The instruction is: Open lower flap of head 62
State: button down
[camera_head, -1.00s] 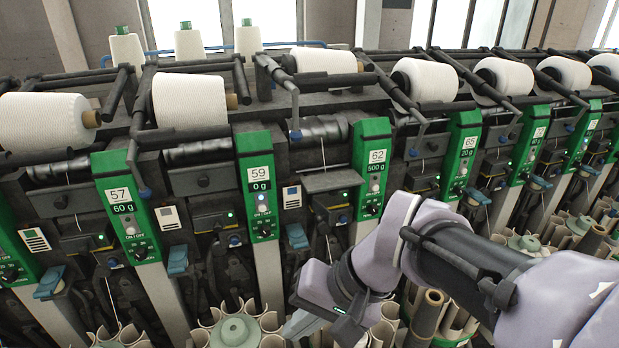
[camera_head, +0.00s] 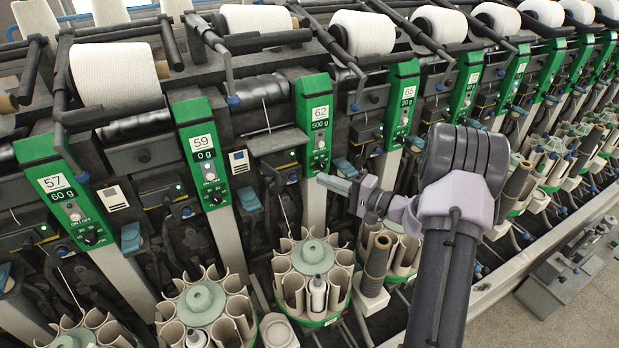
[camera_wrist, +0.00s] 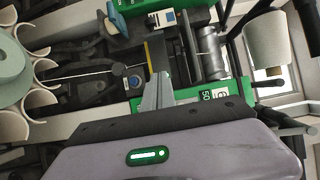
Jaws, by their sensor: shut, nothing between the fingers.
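Head 62 has a green panel (camera_head: 318,125) reading 62 and 500 g, near the middle of the head view. In the wrist view this panel (camera_wrist: 210,100) appears turned sideways and partly covered by my gripper's body. My gripper (camera_head: 322,178) is shut and empty, its tip close to the panel's lower end; contact cannot be told. I cannot clearly pick out the lower flap among the dark parts there.
Panel 59 (camera_head: 203,155) is to the left and panel 65 (camera_head: 404,105) to the right. Round bobbin magazines (camera_head: 310,262) stand below the heads, and yarn packages (camera_head: 362,33) lie above. Open floor (camera_head: 520,325) shows at the lower right.

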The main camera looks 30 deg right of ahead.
send_near(266, 175)
jog(key=w+d+r, duration=0.2)
jog(key=w+d, duration=0.2)
jog(key=a, duration=0.2)
jog(key=s+a+b, duration=0.1)
jog(key=a, duration=0.1)
jog(key=shift+a+f, duration=0.2)
jog(key=shift+s, duration=0.1)
